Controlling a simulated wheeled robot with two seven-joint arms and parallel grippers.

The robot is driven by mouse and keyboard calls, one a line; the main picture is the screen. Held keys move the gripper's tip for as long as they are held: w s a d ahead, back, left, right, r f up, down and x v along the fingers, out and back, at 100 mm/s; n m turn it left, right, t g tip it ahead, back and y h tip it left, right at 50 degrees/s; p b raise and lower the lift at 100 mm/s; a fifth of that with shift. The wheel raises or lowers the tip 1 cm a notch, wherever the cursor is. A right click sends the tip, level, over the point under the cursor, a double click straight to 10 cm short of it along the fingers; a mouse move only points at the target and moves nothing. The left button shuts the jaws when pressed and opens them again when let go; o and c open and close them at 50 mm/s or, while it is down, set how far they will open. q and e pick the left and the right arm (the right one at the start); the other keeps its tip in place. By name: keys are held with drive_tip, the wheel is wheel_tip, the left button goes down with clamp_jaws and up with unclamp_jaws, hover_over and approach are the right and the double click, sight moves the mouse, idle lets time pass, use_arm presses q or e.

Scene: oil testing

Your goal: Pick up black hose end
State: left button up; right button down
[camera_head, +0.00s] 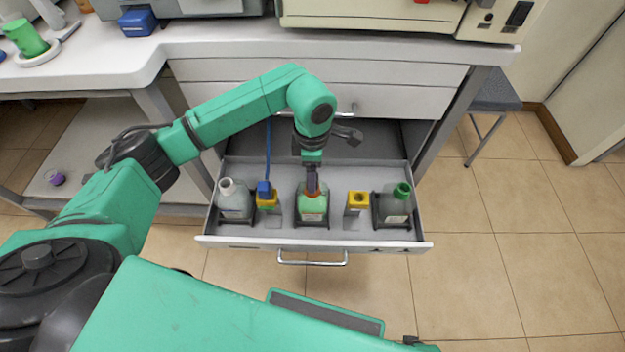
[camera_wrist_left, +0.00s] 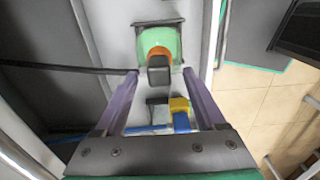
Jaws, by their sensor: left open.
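The black hose end (camera_wrist_left: 158,76) stands in the orange-rimmed neck of a green bottle (camera_wrist_left: 170,42), seen in the left wrist view. A black hose (camera_wrist_left: 60,68) comes in from the left there. In the head view the bottle (camera_head: 313,207) is in the middle of the open drawer, and my gripper largely hides the hose end. My left gripper (camera_head: 311,187) points down over this bottle. In the left wrist view its open purple fingers (camera_wrist_left: 160,71) are on either side of the hose end, with gaps visible. My right gripper is not in view.
The open drawer (camera_head: 230,240) also holds a grey-capped bottle (camera_head: 235,198), a green-capped bottle (camera_head: 396,205), a yellow-topped holder (camera_head: 357,202) and a blue hose end (camera_head: 265,189) in another yellow-topped holder. The counter (camera_head: 340,45) is above and behind. Tiled floor lies right.

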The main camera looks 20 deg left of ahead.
use_arm(q)
drive_tip(key=shift+f, duration=0.85)
drive_tip(key=shift+w+f, duration=0.1)
drive_tip(key=shift+f, duration=0.2)
clamp_jaws()
drive_tip(key=shift+r, duration=0.15)
